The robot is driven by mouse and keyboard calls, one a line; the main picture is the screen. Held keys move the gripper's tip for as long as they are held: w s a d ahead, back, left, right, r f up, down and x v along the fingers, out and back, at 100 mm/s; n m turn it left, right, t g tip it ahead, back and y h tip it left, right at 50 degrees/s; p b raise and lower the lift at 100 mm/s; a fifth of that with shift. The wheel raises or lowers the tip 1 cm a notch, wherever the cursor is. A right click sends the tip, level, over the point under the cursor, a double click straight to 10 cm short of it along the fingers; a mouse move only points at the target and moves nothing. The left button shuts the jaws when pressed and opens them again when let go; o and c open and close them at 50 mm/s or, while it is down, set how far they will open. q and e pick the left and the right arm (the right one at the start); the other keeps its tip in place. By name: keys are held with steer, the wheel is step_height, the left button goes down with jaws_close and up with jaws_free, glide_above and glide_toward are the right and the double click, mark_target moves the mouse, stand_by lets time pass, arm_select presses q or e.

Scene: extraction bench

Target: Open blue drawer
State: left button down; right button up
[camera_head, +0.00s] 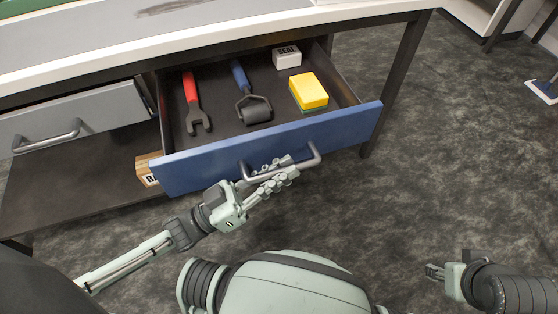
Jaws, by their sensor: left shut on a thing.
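The blue drawer (345,124) stands pulled out from under the bench, and its inside shows. Its grey bar handle (309,161) is on the blue front. My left gripper (277,171) is at the handle, shut on it, with the fingers covering part of the bar. In the drawer lie a red wrench (191,101), a roller with a blue handle (252,104), a yellow sponge (309,90) and a white box marked SEAL (287,57). My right gripper (434,271) is at the lower right, away from the drawer, and its fingertips are too small to read.
A grey drawer (75,121) with a bar handle is to the left. A box (147,169) sits on the lower shelf (75,190) behind the blue front. The bench top (230,25) is above, with a dark leg (395,85) at right. The floor at right is mostly clear.

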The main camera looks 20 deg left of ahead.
arm_select(q)
steer(key=c, duration=1.5)
jaws_free()
steer(key=shift+c, duration=0.2)
steer(key=v, duration=1.2)
steer(key=shift+s+a, duration=0.1)
